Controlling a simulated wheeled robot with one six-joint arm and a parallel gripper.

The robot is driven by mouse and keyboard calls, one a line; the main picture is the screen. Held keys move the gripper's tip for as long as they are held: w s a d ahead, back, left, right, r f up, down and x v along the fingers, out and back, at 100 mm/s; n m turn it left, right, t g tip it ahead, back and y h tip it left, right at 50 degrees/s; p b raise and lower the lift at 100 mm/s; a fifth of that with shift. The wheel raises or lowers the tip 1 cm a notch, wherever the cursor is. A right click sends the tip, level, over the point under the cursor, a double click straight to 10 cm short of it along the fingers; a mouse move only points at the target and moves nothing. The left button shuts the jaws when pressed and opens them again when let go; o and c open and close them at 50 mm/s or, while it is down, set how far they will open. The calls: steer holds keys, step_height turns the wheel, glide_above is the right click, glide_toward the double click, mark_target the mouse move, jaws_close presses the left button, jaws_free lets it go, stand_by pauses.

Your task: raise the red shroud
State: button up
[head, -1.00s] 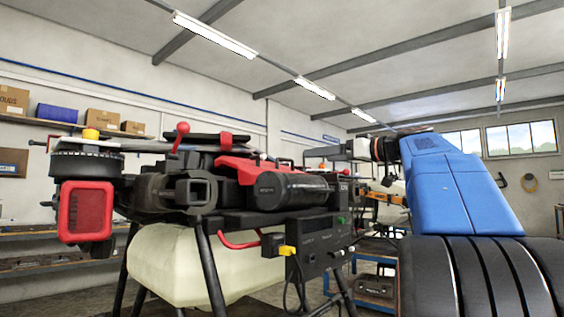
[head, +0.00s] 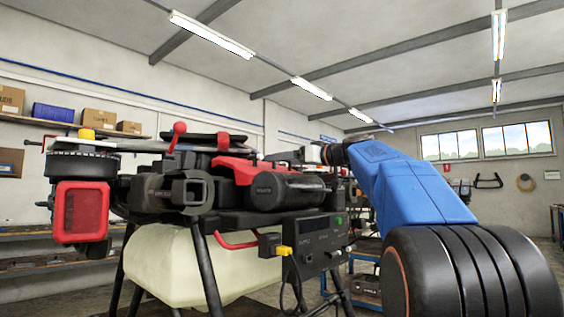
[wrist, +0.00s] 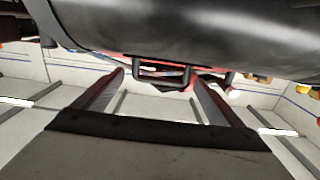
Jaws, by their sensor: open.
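The red shroud (head: 236,168) sits low on top of the drone's body in the head view, above a dark cylinder (head: 285,190). In the wrist view my gripper (wrist: 157,76) is open, with its two fingers apart. A small black loop handle (wrist: 163,82) shows between and beyond the fingertips, with red parts behind it. I cannot tell whether the fingers touch it. A large dark rounded body (wrist: 190,35) fills the top of the wrist view, close to the fingers. In the head view my gripper is small and partly hidden at the shroud's right end.
The drone stands on dark legs over a pale tank (head: 170,265). A red-framed part (head: 82,212) hangs under the round motor (head: 85,165) at left. A control box (head: 318,245) with a yellow plug is in front. Shelves with boxes line the left wall.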

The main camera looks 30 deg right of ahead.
steer(key=shift+x, duration=1.1)
steer(key=shift+c, duration=0.2)
steer(key=c, duration=1.5)
steer(key=shift+o, duration=0.2)
step_height(320, 180, up, 10)
steer(key=w, duration=0.1)
steer(key=shift+a+f, duration=0.2)
steer(key=shift+w+a+r, duration=0.1)
steer(key=shift+w+r, duration=0.2)
steer(key=shift+r, duration=0.35)
steer(key=o, duration=1.5)
